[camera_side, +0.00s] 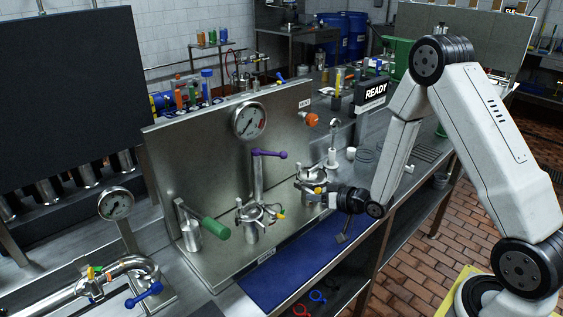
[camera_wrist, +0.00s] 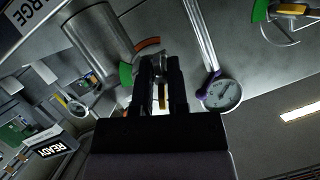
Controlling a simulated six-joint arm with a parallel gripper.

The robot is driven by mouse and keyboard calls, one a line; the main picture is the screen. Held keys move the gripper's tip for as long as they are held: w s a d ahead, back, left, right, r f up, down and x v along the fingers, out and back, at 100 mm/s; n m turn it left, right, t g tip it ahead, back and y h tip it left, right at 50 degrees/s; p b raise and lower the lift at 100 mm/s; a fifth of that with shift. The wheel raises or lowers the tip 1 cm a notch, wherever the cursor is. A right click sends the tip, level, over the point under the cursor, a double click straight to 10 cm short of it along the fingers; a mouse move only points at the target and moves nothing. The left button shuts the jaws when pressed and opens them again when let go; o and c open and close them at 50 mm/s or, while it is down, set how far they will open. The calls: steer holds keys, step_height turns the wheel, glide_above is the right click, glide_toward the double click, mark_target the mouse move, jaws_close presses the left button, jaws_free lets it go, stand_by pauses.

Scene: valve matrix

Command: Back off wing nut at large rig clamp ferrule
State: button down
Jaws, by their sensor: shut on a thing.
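My gripper (camera_side: 323,197) reaches in from the right in the side view, at the right-hand metal clamp ferrule (camera_side: 312,176) on the steel rig. It is shut on a small part with a yellow patch, which looks like the wing nut (camera_side: 317,190). In the wrist view the dark fingers (camera_wrist: 163,85) stand close around this yellow piece (camera_wrist: 162,97); its shape is mostly hidden. A second clamp (camera_side: 252,216) with a yellow-tipped nut (camera_side: 281,216) sits in the middle of the rig, apart from my gripper. No label shows which clamp is the large one.
A purple lever (camera_side: 268,154) and a pressure gauge (camera_side: 249,121) stand left of my gripper. A green handle (camera_side: 216,229) is farther left. An orange knob (camera_side: 311,120) is on the panel behind. A blue mat (camera_side: 275,278) lies bare in front.

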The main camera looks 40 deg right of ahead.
steer(key=shift+n+h, duration=0.8)
steer(key=shift+n, duration=0.2)
steer(key=c, duration=0.7)
jaws_free()
steer(key=shift+c, duration=0.2)
steer(key=v, duration=0.8)
steer(key=shift+w, duration=0.1)
